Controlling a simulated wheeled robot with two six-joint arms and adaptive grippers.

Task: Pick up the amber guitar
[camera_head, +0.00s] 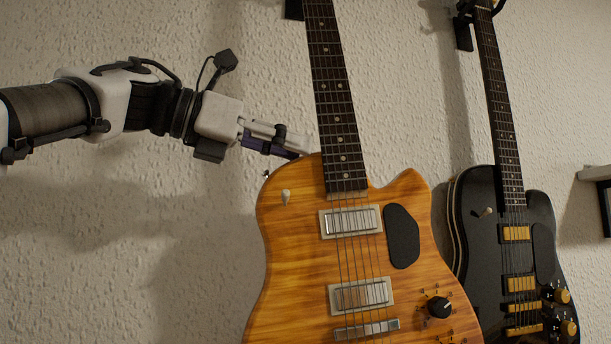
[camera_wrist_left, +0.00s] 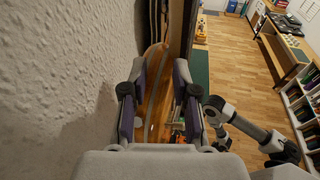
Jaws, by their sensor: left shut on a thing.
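The amber guitar (camera_head: 300,230) hangs upright against the wall in the head view, slightly tilted, its dark neck (camera_head: 335,90) running up to a hanger. My left gripper (camera_head: 300,150) reaches in from the left to the upper left edge of its body, beside the neck. The fingertips are partly hidden behind that edge. In the left wrist view the guitar's amber body (camera_wrist_left: 153,75) lies between the two fingers of my left gripper (camera_wrist_left: 158,95), which is shut on it.
A black guitar (camera_head: 480,240) hangs to the right of the amber one. A textured wall (camera_head: 150,270) is close behind the guitars. A shelf edge (camera_head: 595,173) shows at far right. The left wrist view shows wooden floor (camera_wrist_left: 240,70), a desk (camera_wrist_left: 285,45) and shelves below.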

